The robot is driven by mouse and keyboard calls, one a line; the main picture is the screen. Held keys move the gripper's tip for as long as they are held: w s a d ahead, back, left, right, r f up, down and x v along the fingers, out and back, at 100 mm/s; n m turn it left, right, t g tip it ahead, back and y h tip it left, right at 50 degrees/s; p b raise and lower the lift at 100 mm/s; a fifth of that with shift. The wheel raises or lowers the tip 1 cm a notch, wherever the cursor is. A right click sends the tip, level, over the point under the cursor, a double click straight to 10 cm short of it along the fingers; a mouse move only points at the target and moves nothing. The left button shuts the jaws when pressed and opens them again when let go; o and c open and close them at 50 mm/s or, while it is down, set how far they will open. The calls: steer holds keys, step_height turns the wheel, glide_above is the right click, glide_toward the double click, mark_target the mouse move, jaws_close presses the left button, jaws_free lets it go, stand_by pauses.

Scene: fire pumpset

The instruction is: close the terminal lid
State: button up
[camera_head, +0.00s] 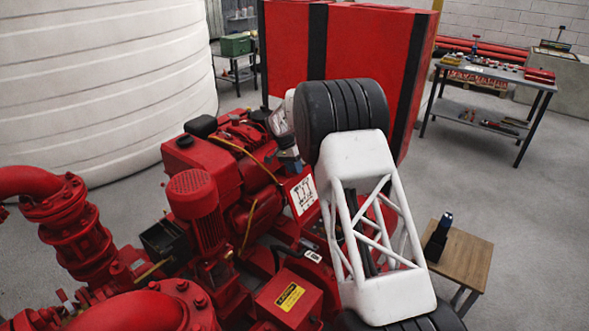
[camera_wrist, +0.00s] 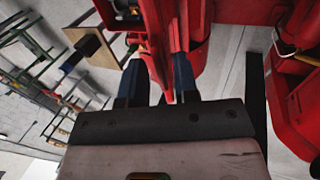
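A red plate with a white diagram label (camera_head: 303,193) stands tilted up beside the red motor in the head view. It looks like the terminal lid, but I cannot be sure. My gripper (camera_head: 290,158) is just above and left of this plate, partly hidden by my white and black arm. In the wrist view my gripper (camera_wrist: 157,82) has its two dark blue fingers spread apart. A red part (camera_wrist: 168,45) lies between and beyond the fingers, closer to the right one. I cannot tell whether it touches. A red box with a yellow label (camera_head: 288,298) sits lower down.
Red pump machinery with a ribbed motor (camera_head: 196,200) and flanged pipes (camera_head: 75,225) fills the left and front. A tall red cabinet (camera_head: 365,45) stands behind my arm. A small wooden table (camera_head: 465,262) is at right, a workbench (camera_head: 490,72) farther back. Floor between them is clear.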

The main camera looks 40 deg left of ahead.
jaws_close()
steer(key=shift+d+r, duration=0.15)
